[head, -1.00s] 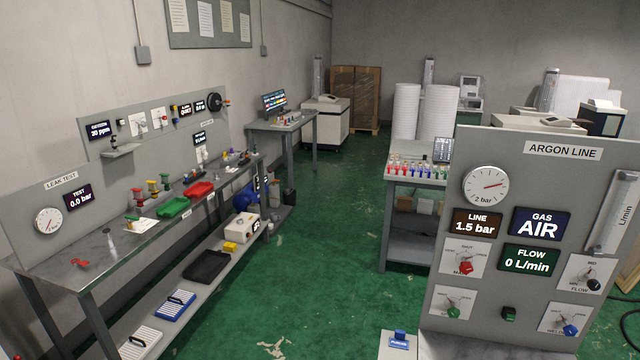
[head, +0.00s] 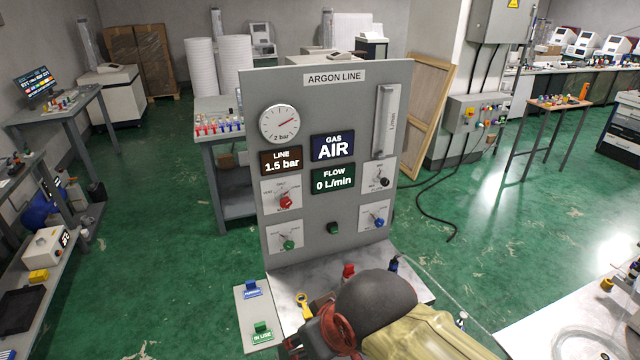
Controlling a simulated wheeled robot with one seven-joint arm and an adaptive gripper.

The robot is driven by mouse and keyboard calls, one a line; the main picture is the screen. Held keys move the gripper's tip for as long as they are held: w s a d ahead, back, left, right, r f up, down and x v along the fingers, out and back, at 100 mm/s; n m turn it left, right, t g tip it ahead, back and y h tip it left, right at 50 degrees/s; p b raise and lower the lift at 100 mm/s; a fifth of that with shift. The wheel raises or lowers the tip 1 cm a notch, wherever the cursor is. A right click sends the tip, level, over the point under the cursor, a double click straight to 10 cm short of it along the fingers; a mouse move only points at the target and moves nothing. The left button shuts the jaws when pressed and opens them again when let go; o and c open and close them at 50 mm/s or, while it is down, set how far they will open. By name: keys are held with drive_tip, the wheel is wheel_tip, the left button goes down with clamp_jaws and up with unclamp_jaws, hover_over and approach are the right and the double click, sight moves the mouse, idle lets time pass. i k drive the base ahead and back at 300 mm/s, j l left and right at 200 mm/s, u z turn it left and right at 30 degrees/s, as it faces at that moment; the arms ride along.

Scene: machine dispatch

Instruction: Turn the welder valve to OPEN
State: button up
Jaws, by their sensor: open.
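The grey ARGON LINE panel (head: 345,100) stands upright in the middle of the head view. Its lower right valve has a blue knob (head: 377,222) on a white plate; its small label appears to read WELDER. The knob's handle tilts to the lower right, but the position marks are too small to read. Other valves have a red knob (head: 286,201), a green knob (head: 289,243) and a black knob (head: 384,181). The displays read LINE 1.5 bar, GAS AIR and FLOW 0 L/min.
A dark rounded object (head: 375,305), yellow cloth (head: 420,335) and a red-and-black part (head: 335,325) crowd the space before the panel. A small shelf (head: 245,307) holds blue and green tags at left. Green floor (head: 490,230) is open to the right. A white table (head: 590,320) is at lower right.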

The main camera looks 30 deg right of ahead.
sight(379, 222)
drive_tip(key=z, duration=1.2)
